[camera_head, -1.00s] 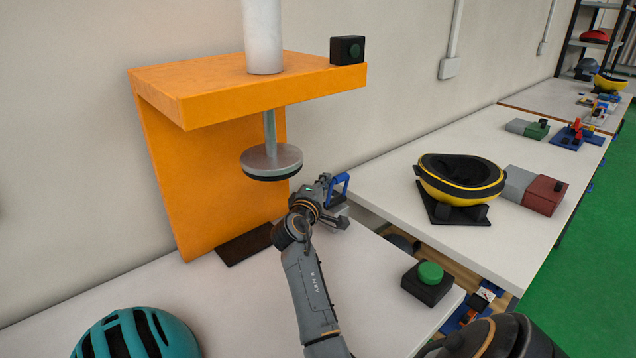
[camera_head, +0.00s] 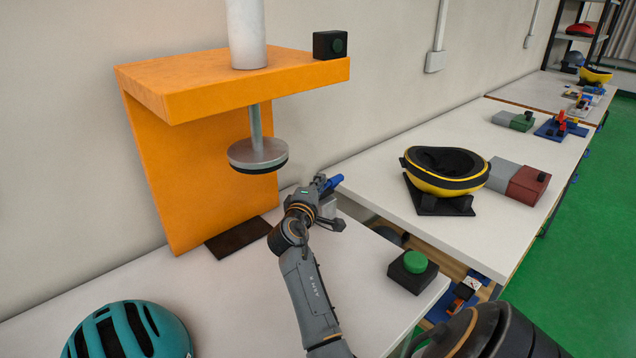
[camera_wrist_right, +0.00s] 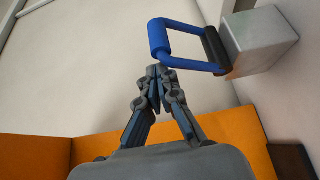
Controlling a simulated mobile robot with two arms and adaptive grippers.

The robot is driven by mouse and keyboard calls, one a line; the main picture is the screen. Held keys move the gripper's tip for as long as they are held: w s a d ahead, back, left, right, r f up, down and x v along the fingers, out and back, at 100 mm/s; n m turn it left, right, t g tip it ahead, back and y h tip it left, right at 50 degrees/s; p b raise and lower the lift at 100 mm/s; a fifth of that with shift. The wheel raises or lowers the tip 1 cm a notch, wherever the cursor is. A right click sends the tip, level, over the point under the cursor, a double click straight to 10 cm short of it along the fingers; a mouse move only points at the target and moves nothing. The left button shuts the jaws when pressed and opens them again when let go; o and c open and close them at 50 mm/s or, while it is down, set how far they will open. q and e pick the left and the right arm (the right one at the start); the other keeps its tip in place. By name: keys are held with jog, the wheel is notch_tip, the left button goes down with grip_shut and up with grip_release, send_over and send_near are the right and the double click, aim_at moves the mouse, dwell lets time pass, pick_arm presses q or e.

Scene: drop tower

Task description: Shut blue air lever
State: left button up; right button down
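The blue air lever (camera_head: 332,183) is a loop-shaped handle on a small grey block at the table's far edge. In the head view it lies low, nearly flat, partly hidden behind my right gripper (camera_head: 322,205). The right wrist view shows the blue handle (camera_wrist_right: 160,38) hinged on the grey block (camera_wrist_right: 262,40). There my right gripper (camera_wrist_right: 158,74) has its fingertips together with nothing between them. The tips are just beside the handle's outer bar; I cannot tell if they touch it. My left gripper is not in view.
An orange press frame (camera_head: 190,180) with a round metal plate (camera_head: 257,154) stands to the left of the lever. A teal helmet (camera_head: 128,335) is at the front left. A green button box (camera_head: 413,270) is on the right. A yellow helmet (camera_head: 445,172) sits on the neighbouring table.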

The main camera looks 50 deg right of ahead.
jog(key=shift+s+d+f, duration=0.1)
jog(key=shift+s+f, duration=0.15)
jog(key=shift+f, duration=0.15)
jog(key=v, duration=1.2)
jog(key=shift+w+r, duration=0.2)
jog(key=shift+r, duration=0.1)
